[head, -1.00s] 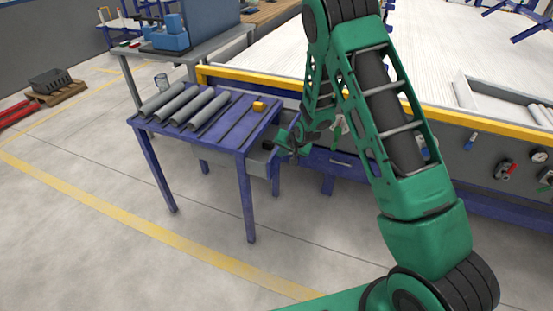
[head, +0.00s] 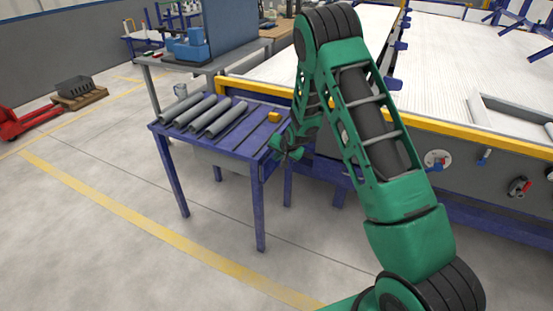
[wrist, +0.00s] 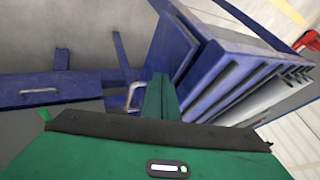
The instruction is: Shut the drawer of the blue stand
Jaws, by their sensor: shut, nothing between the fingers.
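The blue stand (head: 232,143) is left of centre in the head view, with grey pipes lying on its top. Its drawer (head: 228,162) is a grey box under the top, and it sits mostly or fully inside the frame; I cannot tell if it is flush. In the wrist view a silver handle (wrist: 133,97) shows just left of my fingers, beside the stand's blue frame (wrist: 215,65). My gripper (head: 287,150) is shut and empty at the stand's right side, by the drawer's front end. In the wrist view its green fingers (wrist: 160,98) hide part of that front.
A yellow block (head: 274,117) lies on the stand's right part. The large bench with a yellow edge (head: 245,89) stands close behind and to the right. A grey table (head: 158,66) with a blue machine is at the back left. The floor in front is clear.

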